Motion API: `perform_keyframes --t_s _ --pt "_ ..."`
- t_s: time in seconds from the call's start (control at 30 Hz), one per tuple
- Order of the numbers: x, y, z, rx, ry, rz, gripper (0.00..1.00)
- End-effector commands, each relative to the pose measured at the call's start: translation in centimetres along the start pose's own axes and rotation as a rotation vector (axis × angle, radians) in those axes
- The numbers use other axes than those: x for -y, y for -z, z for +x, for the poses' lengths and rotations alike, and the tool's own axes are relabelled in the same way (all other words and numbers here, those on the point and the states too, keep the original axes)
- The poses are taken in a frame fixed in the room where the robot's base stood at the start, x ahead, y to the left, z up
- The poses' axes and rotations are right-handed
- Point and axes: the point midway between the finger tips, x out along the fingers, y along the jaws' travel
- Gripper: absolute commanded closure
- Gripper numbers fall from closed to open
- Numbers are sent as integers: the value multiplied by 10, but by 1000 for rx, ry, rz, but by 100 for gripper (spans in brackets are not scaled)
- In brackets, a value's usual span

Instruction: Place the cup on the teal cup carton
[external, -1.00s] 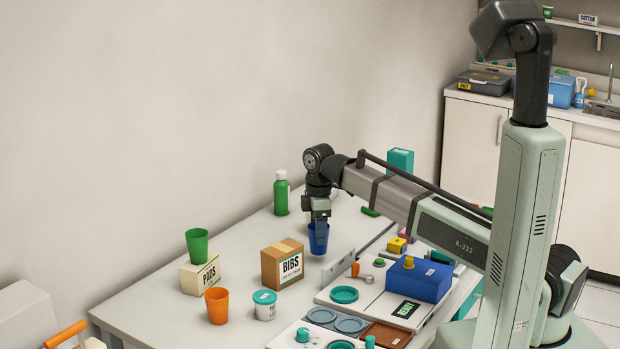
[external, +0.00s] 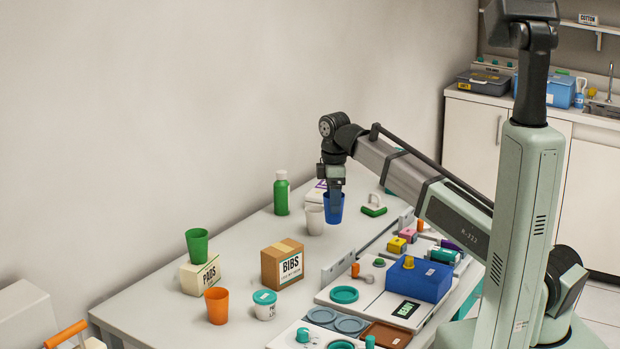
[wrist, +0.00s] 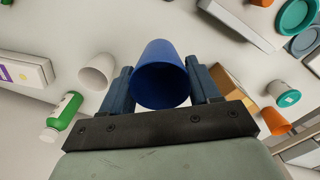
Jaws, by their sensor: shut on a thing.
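My gripper (external: 334,188) is shut on a blue cup (external: 333,209), which is upright in the external view. In the wrist view the blue cup (wrist: 160,78) sits between both fingers (wrist: 160,88). The cup is next to a white cup (external: 314,220) and partly overlaps it in the external view; I cannot tell its exact height above the table. The teal cup carton is mostly or wholly hidden behind my arm in the external view, and I do not see it in the wrist view.
A green bottle (external: 281,193) and a white labelled box (wrist: 24,72) stand near the white cup. The BIBS box (external: 282,264), a green cup on the PADS box (external: 200,274), an orange cup (external: 217,306) and a lidded jar (external: 265,305) are nearer. Trays with a blue box (external: 419,279) fill the right.

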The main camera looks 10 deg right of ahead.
Motion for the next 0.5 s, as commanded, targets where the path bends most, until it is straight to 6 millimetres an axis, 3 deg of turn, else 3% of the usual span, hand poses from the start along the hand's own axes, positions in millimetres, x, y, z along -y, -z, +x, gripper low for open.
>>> perform_keyframes --t_s 0.1,0.27,0.5 --pt "-26 -31 -4 0 0 61 67" --pt "-62 -69 -13 0 0 136 67" --pt "-128 -126 -32 -1 -1 250 67"
